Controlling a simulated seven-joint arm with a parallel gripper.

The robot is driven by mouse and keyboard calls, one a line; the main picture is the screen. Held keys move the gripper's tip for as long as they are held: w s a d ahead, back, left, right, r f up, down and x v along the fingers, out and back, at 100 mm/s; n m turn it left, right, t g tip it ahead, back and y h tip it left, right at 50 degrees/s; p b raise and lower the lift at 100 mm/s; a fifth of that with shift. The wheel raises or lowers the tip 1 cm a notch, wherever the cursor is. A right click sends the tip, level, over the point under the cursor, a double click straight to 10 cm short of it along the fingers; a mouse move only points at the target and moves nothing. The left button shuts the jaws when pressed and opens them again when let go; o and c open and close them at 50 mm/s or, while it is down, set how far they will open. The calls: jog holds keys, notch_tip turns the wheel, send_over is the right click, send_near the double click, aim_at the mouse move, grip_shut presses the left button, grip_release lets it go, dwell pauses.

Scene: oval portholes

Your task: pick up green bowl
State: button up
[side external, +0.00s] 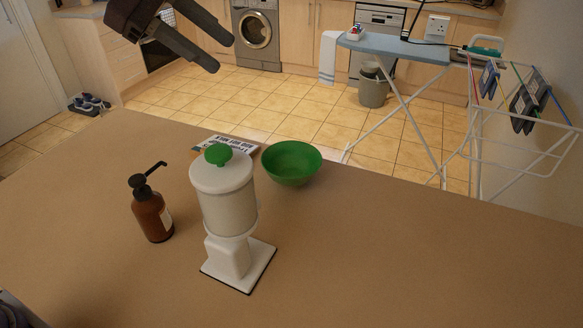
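The green bowl (291,163) stands upright on the brown table, near its far edge, and looks empty. My gripper (222,54) is at the top left of the side view, high above the table and well apart from the bowl. Its two dark fingers are spread with a gap between them, and nothing is seen in the gap.
A white dispenser with a green knob (225,203) stands just left of and nearer than the bowl. A brown pump bottle (151,211) stands further left. A printed booklet or box (229,143) lies behind the dispenser. The table's right side (430,255) is clear.

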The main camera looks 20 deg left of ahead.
aim_at(279, 143)
jog(key=w+a+f+n+t+h, duration=0.2)
jog(key=w+a+f+n, duration=0.15)
jog(key=w+n, duration=0.5)
jog(key=w+a+f+n+t+h, duration=0.15)
jog(key=w+f+n, duration=0.3)
jog(key=w, duration=0.65)
jog(key=f, duration=1.4)
jog(key=s+f, duration=0.1)
jog(key=f, duration=0.6)
jog(key=x, duration=0.4)
jog(key=f+x, duration=0.1)
jog(key=x, duration=0.1)
jog(key=shift+s+d, duration=0.1)
jog(key=shift+d, duration=0.1)
jog(key=shift+w+d+f, duration=0.15)
jog(key=shift+w+d, duration=0.05)
jog(key=shift+d, duration=0.05)
grip_shut()
